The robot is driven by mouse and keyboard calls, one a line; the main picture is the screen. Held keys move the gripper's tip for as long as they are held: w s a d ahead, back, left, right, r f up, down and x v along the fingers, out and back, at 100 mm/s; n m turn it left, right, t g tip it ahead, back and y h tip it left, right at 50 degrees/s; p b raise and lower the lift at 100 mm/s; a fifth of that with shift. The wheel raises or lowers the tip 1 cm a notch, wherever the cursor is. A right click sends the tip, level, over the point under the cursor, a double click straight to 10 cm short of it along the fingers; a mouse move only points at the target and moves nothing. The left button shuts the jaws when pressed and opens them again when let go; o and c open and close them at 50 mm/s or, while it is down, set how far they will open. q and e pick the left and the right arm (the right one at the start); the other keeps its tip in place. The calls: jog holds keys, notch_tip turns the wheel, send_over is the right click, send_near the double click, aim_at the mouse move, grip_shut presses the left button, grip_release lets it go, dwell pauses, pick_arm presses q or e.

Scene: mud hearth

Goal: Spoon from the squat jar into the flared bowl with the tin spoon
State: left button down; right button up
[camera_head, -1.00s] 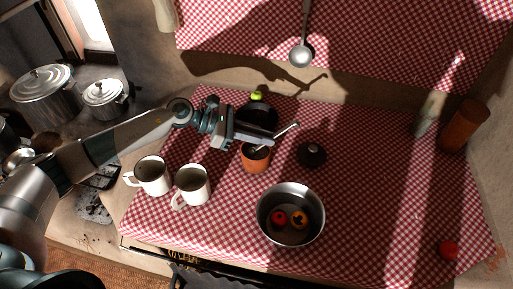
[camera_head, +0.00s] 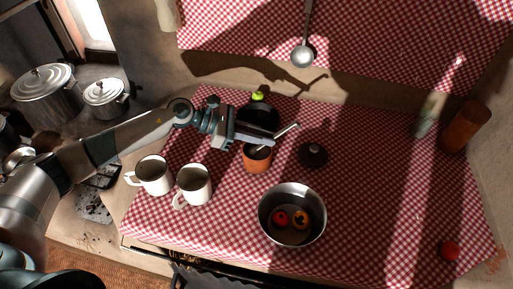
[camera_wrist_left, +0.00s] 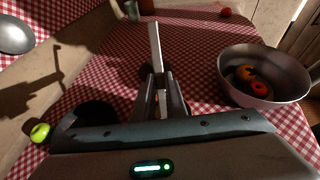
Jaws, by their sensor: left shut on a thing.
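The squat jar (camera_head: 257,163) is a small orange-brown pot, open at the top, standing on the checked cloth. My left gripper (camera_head: 268,141) is right above its mouth, shut on the tin spoon (camera_head: 287,130). The spoon's handle slants up to the right past the fingers; its lower end reaches down at the jar's mouth, and its bowl is hidden. The handle also shows in the left wrist view (camera_wrist_left: 155,45). The flared bowl (camera_head: 267,226) is wide metal and holds a red and an orange fruit. It stands in front and right of the jar. My right gripper is not in view.
Two white mugs (camera_head: 193,185) stand left of the jar. A dark lid (camera_head: 313,155) lies to its right. A dark round vessel (camera_head: 262,116) and a yellow-green fruit (camera_head: 257,96) are behind. A ladle (camera_head: 303,56) hangs on the wall. The cloth at right is mostly clear.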

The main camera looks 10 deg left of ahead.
aim_at(285, 129)
pick_arm(q)
jog(key=shift+w+d+r+p, duration=0.1)
jog(key=shift+d+r+p, duration=0.1)
jog(key=shift+r+p, duration=0.5)
jog(key=shift+a+r+p, duration=0.1)
jog(key=shift+r+p, duration=1)
jog(key=shift+r, duration=0.9)
jog(key=shift+s+d, duration=0.35)
jog(key=shift+d, duration=0.15)
jog(key=s+d+r+m+g+y+b, duration=0.1)
jog(key=s+d+r+m+g+y, duration=0.1)
jog(key=s+d+m+g, duration=0.65)
jog(key=s+d+r+m+g+y, duration=0.1)
jog(key=s+d+m+y, duration=0.1)
jog(key=s, duration=0.5)
jog(key=s+d+m+g+y+b, duration=0.1)
jog(key=s+d+m+y, duration=0.1)
jog(key=s+m+y, duration=0.2)
jog(key=s+m, duration=0.1)
jog(key=s, duration=0.2)
jog(key=shift+s+d+r+y+b, duration=0.2)
jog(key=shift+s+r+y+b, duration=0.1)
jog(key=shift+s+r+y, duration=0.1)
